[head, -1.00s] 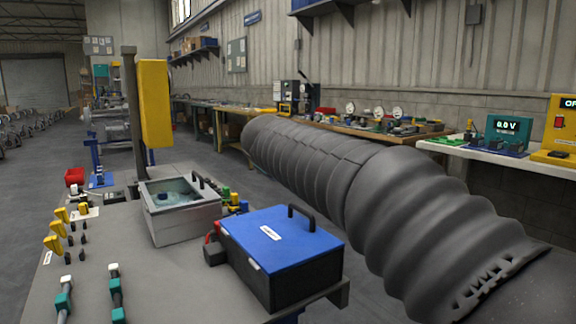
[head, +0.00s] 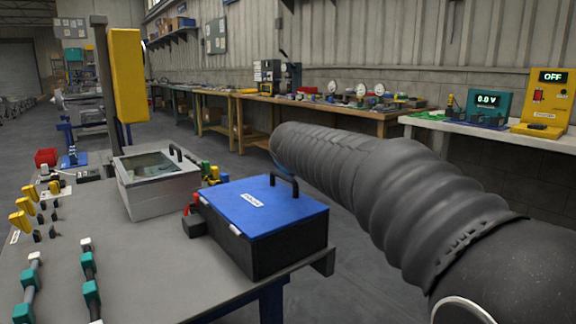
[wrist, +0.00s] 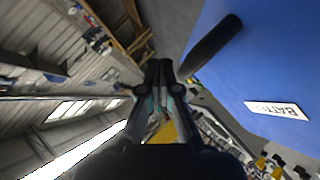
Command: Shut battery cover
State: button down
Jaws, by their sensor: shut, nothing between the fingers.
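The battery box (head: 285,243) is black and stands at the table's right front corner. Its blue cover (head: 255,212), with a black handle (head: 284,186) and white label, lies flat on top, with no gap visible. In the wrist view, the blue cover (wrist: 245,70) fills the right side, with its handle (wrist: 212,48) and label (wrist: 277,110). My gripper (wrist: 158,68) is shut and empty, left of the handle in that view and apparently clear of the cover. In the head view my grey ribbed arm hides the gripper.
A grey case with a clear lid (head: 155,185) stands behind and left of the box. Yellow levers (head: 22,218) and teal-banded rods (head: 88,270) line the table's left. A yellow post unit (head: 126,75) rises behind. Floor is clear right of the table.

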dwell(0.6)
jog(key=s+d+r+p, duration=0.4)
jog(key=d+r+p, duration=0.15)
jog(key=r, duration=0.55)
jog(key=s+f+m, duration=0.1)
jog(key=f, duration=0.1)
jog(key=d+f+m+g, duration=0.1)
jog(key=f, duration=0.2)
jog(key=s+f+m+g, duration=0.1)
jog(key=f, duration=0.2)
jog(key=shift+s+d+f+b, duration=0.15)
jog(key=shift+s+f+b, duration=0.05)
jog(key=shift+s+b, duration=0.15)
jog(key=s+d+f+m+g, duration=0.1)
jog(key=s+d+f+m, duration=0.2)
jog(key=s+f, duration=0.3)
jog(key=s+d+f+m+g, duration=0.2)
jog(key=s+d+f, duration=0.3)
jog(key=s, duration=1.1)
jog(key=s+d+f+m+g, duration=0.1)
jog(key=s+d+f+m, duration=0.3)
jog(key=s, duration=0.7)
notch_tip(320, 180, down, 3)
jog(key=shift+s+d+r+g+h, duration=0.2)
jog(key=shift+s+d+g+h, duration=0.15)
jog(key=shift+d, duration=0.4)
jog(key=shift+w+d+m, duration=0.1)
jog(key=shift+d+m, duration=0.05)
jog(key=shift+m, duration=0.15)
